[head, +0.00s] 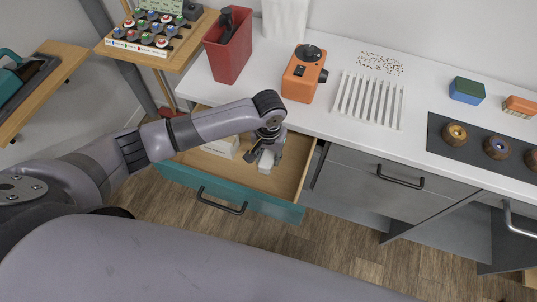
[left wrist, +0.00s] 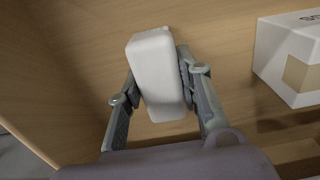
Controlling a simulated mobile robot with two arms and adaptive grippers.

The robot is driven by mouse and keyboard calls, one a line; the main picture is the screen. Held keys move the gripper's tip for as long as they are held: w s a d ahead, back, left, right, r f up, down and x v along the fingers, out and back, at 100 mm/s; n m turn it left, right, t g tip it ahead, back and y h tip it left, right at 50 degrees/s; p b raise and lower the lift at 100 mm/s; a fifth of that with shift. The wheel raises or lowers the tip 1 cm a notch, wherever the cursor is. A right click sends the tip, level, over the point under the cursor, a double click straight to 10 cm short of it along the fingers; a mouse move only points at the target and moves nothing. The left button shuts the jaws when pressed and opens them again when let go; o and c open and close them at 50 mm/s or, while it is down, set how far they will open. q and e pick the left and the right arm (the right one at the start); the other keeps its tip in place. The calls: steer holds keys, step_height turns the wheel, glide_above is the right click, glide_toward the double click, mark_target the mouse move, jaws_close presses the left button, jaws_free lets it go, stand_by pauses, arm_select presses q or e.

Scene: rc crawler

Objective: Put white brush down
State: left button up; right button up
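The white brush (left wrist: 158,75) is a pale rounded block between the two fingers of my left gripper (left wrist: 160,88), which touch it on both sides. In the head view my left gripper (head: 266,152) reaches down into the open drawer (head: 292,172), and the white brush (head: 265,162) shows at its fingers. The drawer has a wooden inside and a teal front. I cannot tell whether the brush touches the drawer floor. My right gripper is not in view.
A white box (left wrist: 290,55) lies in the drawer beside the gripper. The drawer's side wall (left wrist: 40,90) is on the other side. On the white counter above stand a red bin (head: 228,50), an orange device (head: 303,75) and a white slatted rack (head: 368,100).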

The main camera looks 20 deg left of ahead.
mark_target(268, 155)
arm_select(q)
steer(key=o, duration=0.4)
step_height(268, 155, up, 12)
steer(key=shift+r, duration=0.2)
stand_by(0.5)
